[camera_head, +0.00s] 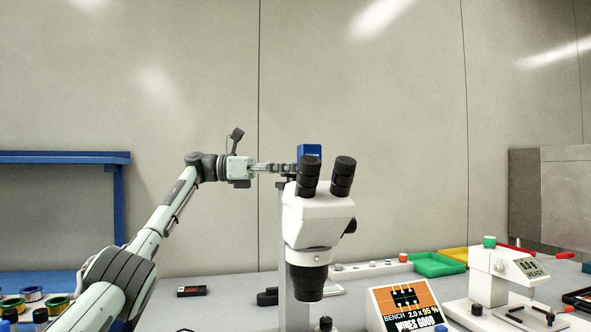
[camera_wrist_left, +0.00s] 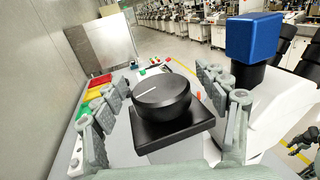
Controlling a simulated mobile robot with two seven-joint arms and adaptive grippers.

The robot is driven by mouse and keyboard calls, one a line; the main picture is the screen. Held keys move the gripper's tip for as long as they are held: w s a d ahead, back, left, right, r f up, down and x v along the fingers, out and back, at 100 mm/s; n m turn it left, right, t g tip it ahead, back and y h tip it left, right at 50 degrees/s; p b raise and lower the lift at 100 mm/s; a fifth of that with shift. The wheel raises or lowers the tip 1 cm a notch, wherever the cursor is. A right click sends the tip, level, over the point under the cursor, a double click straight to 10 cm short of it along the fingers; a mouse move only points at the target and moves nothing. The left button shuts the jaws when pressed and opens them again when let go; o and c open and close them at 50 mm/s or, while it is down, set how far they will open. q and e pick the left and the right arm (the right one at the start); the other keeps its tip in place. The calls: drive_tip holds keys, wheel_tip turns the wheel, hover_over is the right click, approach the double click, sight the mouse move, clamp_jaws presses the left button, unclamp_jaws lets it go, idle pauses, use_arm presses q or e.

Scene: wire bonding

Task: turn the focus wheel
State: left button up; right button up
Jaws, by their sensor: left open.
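The focus wheel (camera_wrist_left: 160,97) is a round black knob with a white line on its top. It sits on a black block (camera_wrist_left: 172,131) in the left wrist view. My left gripper (camera_wrist_left: 152,84) is open, with one finger on each side of the wheel and visible room between fingers and wheel. In the head view my left gripper (camera_head: 278,168) reaches from the left to behind the white microscope (camera_head: 318,216), at eyepiece height; the wheel is not discernible there.
A blue block (camera_wrist_left: 253,37) stands close to the right finger; it also shows behind the eyepieces (camera_head: 309,151). A sign box (camera_head: 405,305), a green tray (camera_head: 438,264) and a white bench device (camera_head: 492,275) stand at the right. A blue shelf (camera_head: 65,157) is at the left.

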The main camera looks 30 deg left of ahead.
use_arm(q)
drive_tip(key=shift+a, duration=0.1)
drive_tip(key=v, duration=1.2)
drive_tip(key=shift+d, duration=0.2)
drive_tip(key=x, duration=1.1)
drive_tip(key=shift+w+d, duration=0.25)
